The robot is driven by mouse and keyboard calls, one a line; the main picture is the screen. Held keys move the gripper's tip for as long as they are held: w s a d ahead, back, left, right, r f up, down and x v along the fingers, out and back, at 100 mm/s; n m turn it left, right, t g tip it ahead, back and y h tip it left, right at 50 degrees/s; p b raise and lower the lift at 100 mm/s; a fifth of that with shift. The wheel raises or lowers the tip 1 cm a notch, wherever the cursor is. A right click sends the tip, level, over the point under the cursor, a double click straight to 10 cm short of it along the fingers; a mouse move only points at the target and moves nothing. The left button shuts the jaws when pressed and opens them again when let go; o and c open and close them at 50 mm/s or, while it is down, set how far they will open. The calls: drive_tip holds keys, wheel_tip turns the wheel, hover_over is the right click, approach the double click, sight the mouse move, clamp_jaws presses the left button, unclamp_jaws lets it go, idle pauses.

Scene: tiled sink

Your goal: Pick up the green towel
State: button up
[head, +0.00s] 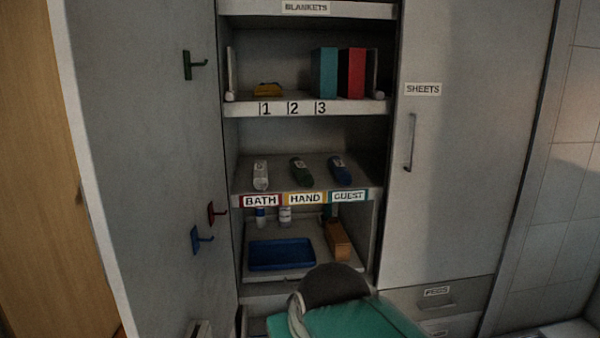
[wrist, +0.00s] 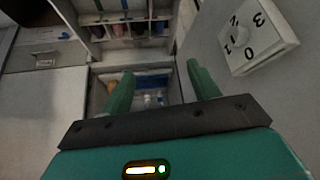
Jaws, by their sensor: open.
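A dark green rolled towel (head: 301,170) lies on the middle shelf, above the HAND label. A white roll (head: 261,175) lies to its left and a dark blue roll (head: 339,169) to its right, with gaps between them. In the wrist view the rolls on this shelf are small and dark, so I cannot tell which is the green one. My gripper (wrist: 160,70) is open, its two green fingers wide apart with nothing between them. It is pointed at the lower part of the cupboard, apart from the towel. The fingers cannot be made out in the head view.
The shelf edge (head: 276,201) carries labels. Below it are a blue tray (head: 281,254), small bottles (head: 285,216) and a brown box (head: 338,241). An open door (head: 145,150) with hooks stands left; the SHEETS door (head: 460,180) is closed. A numbered white block (wrist: 257,38) shows right in the wrist view.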

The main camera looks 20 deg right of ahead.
drive_tip(key=w+d+r+t, duration=0.1)
drive_tip(key=w+r, duration=0.2)
drive_tip(key=w, duration=0.4)
drive_tip(key=w+d+r+t, duration=0.1)
drive_tip(key=w+r, duration=0.1)
drive_tip(key=w, duration=0.4)
drive_tip(key=m+t+h, duration=0.1)
drive_tip(key=m+t, duration=0.3)
drive_tip(key=t, duration=0.1)
approach(308, 178)
drive_tip(key=x, duration=1.1)
drive_tip(key=shift+w, duration=0.3)
drive_tip(key=c, duration=0.8)
